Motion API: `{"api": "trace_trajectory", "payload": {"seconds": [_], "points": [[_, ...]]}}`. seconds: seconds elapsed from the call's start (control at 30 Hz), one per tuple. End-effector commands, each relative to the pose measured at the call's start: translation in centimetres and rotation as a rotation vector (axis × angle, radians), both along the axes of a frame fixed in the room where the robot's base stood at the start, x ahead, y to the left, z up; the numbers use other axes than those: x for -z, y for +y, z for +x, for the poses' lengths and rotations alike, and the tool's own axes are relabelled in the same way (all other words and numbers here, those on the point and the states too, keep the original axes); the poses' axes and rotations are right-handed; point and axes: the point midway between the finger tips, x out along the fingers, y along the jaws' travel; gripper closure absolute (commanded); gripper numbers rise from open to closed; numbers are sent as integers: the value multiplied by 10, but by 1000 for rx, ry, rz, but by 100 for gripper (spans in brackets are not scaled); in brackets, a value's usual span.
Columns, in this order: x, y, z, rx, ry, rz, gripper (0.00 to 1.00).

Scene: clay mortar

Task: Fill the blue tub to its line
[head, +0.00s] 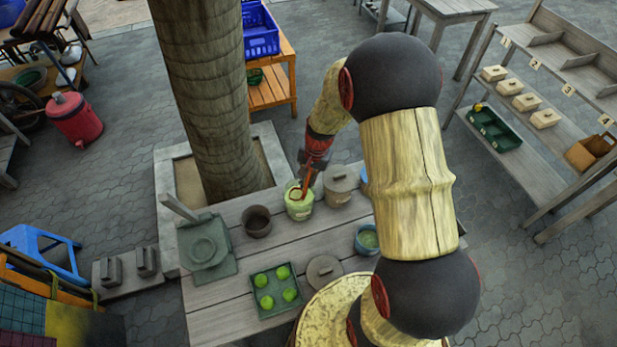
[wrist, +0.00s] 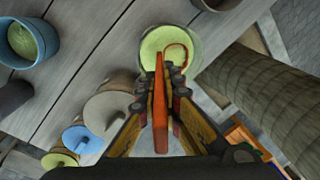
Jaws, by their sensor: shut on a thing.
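My gripper (head: 312,168) is shut on the upright handle of an orange-red ladle (wrist: 160,105). The ladle's round end sits inside the pale green jar (head: 299,207), at the green stuff in it; only its curved rim shows in the wrist view. The jar (wrist: 148,50) is open. The blue tub (head: 362,250) stands apart, at the right edge of the table beside my arm, with green stuff inside. It also shows at the left of the wrist view (wrist: 14,52). I cannot make out its line.
A grey lidded pot (head: 340,188) stands right beside the jar, and a dark empty cup (head: 257,222) stands left of it. A tray (head: 262,305) with green balls and a loose round lid (head: 324,271) lie nearer. A tree trunk (head: 210,100) rises behind the table.

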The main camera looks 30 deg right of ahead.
Motion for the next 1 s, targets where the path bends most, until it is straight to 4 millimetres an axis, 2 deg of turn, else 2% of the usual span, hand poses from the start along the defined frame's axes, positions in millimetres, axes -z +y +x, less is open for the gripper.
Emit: {"api": "trace_trajectory", "payload": {"seconds": [0.53, 1.0], "points": [[-64, 0, -1, 0, -3, -1, 100], [-67, 0, -1, -1, -2, -1, 100]]}}
